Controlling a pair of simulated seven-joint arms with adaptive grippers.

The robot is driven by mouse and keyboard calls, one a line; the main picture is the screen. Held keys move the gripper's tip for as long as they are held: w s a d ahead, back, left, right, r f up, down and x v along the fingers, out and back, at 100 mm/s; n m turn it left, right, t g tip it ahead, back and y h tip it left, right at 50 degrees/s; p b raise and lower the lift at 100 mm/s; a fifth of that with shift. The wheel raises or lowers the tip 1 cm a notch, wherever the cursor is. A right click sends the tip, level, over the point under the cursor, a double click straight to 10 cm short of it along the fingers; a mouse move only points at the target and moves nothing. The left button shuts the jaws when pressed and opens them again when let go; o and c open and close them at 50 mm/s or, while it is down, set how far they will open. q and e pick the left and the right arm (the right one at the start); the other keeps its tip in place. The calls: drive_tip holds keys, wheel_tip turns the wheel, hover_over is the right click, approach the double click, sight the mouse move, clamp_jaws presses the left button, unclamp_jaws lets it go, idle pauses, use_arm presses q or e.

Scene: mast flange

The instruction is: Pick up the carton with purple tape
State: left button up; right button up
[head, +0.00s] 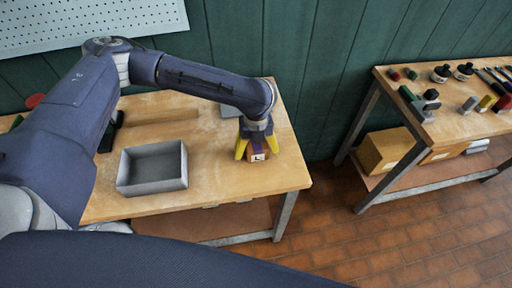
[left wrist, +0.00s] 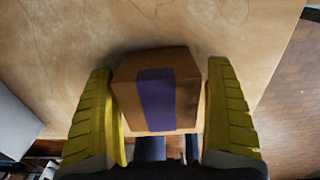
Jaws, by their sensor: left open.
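The carton with purple tape (left wrist: 186,98) is a small brown box with a purple strip down its middle. It stands on the wooden table (head: 218,172) near the right end. In the head view the carton (head: 257,155) shows a white label and is partly covered by my left gripper (head: 256,154). In the left wrist view my left gripper (left wrist: 165,122) has its yellow fingers open, one on each side of the carton. A narrow gap shows at the left finger; the right finger is very close to the carton, and I cannot tell if it touches. My right gripper is not in view.
A grey open tray (head: 152,168) stands on the table left of the carton. A grey object (head: 231,111) lies behind my left wrist. A second bench (head: 440,125) at the right holds tools and bottles, with a cardboard box (head: 388,151) on its lower shelf.

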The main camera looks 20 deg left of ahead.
use_arm(q)
drive_tip(key=c, duration=1.4)
drive_tip(key=shift+c, duration=0.4)
drive_tip(key=shift+r, duration=0.15)
